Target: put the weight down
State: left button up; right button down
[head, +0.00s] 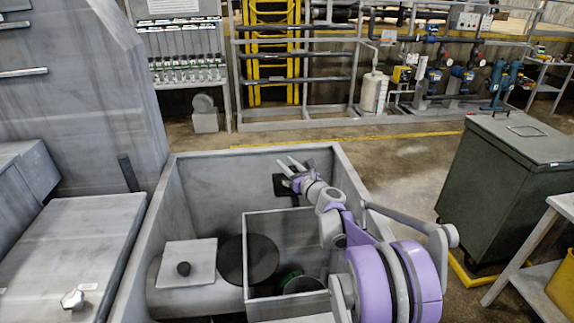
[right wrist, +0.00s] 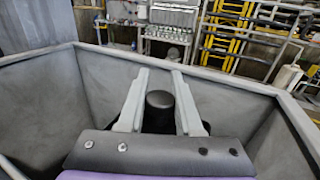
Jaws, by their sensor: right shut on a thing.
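My right gripper (head: 291,166) reaches over the open grey bin (head: 203,192) near its far wall. In the right wrist view the two light grey fingers (right wrist: 160,85) stand on either side of a black round-topped piece (right wrist: 160,98), which I take to be the weight, and are shut on it. In the head view a dark flat piece (head: 281,186) shows just beneath the gripper, against the bin's far wall. The gripper hides part of it, and I cannot tell whether it touches anything below. My left gripper is not in view.
A lidded dark green container (head: 500,185) stands to the right.

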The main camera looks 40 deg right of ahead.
jog(key=shift+f, duration=0.5)
jog(key=c, duration=0.6)
grip_release()
jog(key=shift+s+r, duration=0.45)
jog(key=shift+r, duration=0.15)
jog(key=s, duration=0.3)
jog(key=s+a+b, duration=0.1)
jog(key=s, duration=0.7)
jog(key=shift+a+b, duration=0.2)
jog(key=shift+b, duration=0.2)
